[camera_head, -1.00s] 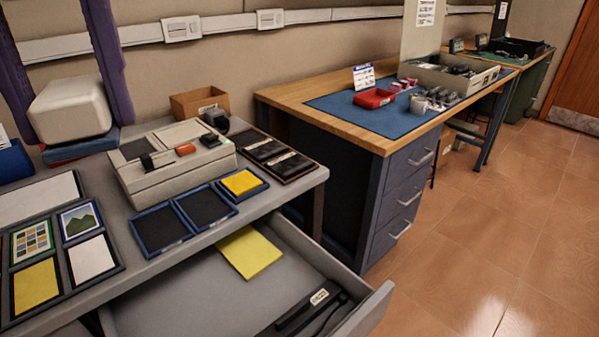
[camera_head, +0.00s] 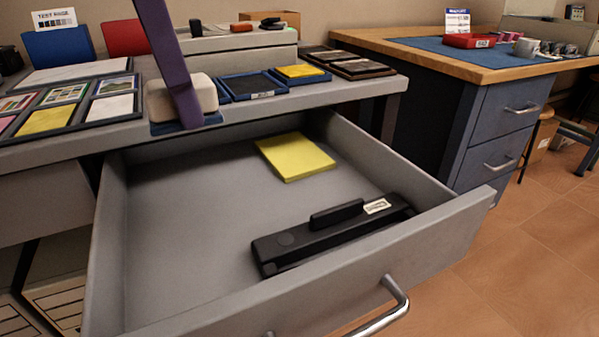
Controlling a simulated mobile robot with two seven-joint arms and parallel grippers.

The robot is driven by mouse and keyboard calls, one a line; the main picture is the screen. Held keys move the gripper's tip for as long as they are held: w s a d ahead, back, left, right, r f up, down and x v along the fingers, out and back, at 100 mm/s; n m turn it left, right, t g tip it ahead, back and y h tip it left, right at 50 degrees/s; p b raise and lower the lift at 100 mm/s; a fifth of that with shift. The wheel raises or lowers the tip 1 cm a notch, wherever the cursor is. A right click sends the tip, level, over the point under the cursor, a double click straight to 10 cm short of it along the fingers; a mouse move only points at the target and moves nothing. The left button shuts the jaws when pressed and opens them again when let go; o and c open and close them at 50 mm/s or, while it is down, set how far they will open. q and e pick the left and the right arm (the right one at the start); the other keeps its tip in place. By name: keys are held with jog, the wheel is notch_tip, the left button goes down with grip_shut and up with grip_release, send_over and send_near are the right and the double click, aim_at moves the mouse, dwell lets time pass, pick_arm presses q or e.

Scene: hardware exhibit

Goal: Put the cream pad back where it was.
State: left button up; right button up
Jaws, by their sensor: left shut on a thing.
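The cream pad (camera_head: 160,103) is a rounded pale block on a blue base, left of centre in the head view. My left gripper (camera_head: 188,108) is shut on it, with a purple finger crossing its front and hiding part of it. The pad appears in front of the grey desk's front edge, near the back left of the open drawer. I cannot tell its exact height. The grey drawer (camera_head: 185,205) holds a yellow pad (camera_head: 295,156) at the back and a black hole punch or stapler (camera_head: 325,232) near the front. My right gripper is not in view.
The desk carries a board of framed tiles (camera_head: 47,118) at left, dark tray (camera_head: 252,85) and yellow tray (camera_head: 299,71) at right, and a pale machine (camera_head: 240,40) behind. The drawer's left half is bare. A wooden workbench (camera_head: 395,45) stands at the right.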

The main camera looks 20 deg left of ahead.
pick_arm(q)
jog(key=b, duration=0.4)
send_over(226, 261)
jog(key=f, duration=1.5)
jog(key=shift+s+a, duration=0.2)
notch_tip(226, 261, down, 4)
jog(key=shift+f+b, duration=0.1)
jog(key=shift+b, duration=0.6)
jog(key=shift+f, duration=0.15)
jog(key=o, duration=1.3)
notch_tip(226, 261, up, 12)
jog(key=s+a+p, duration=0.1)
jog(key=p, duration=0.3)
jog(key=shift+s, duration=0.2)
jog(key=shift+a, duration=0.1)
